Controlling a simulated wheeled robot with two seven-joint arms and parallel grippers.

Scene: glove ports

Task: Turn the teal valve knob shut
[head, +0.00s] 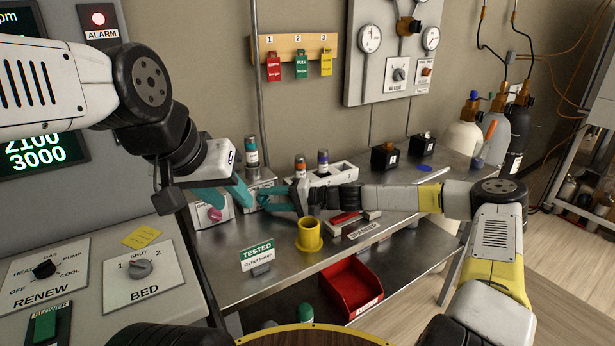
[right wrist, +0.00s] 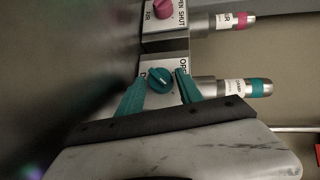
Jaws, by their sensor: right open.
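The teal valve knob (right wrist: 160,80) sits on a pale labelled plate in the right wrist view. Its light pointer mark lies at a slant. My right gripper (right wrist: 157,88) is open, with one teal finger on each side of the knob; I cannot tell whether they touch it. In the head view my right gripper (head: 279,202) reaches left towards the valve plates, and the knob is hard to make out among the teal fingers. My left gripper (head: 238,198) hangs just left of it, its teal fingers apart and apparently empty.
A pink knob (head: 214,214) is on the neighbouring plate. A teal-banded fitting (head: 251,152) stands behind the grippers. A yellow cup (head: 309,235) and a TESTED sign (head: 257,255) stand in front on the steel bench (head: 225,250). A white rack (head: 333,175) is behind my right gripper.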

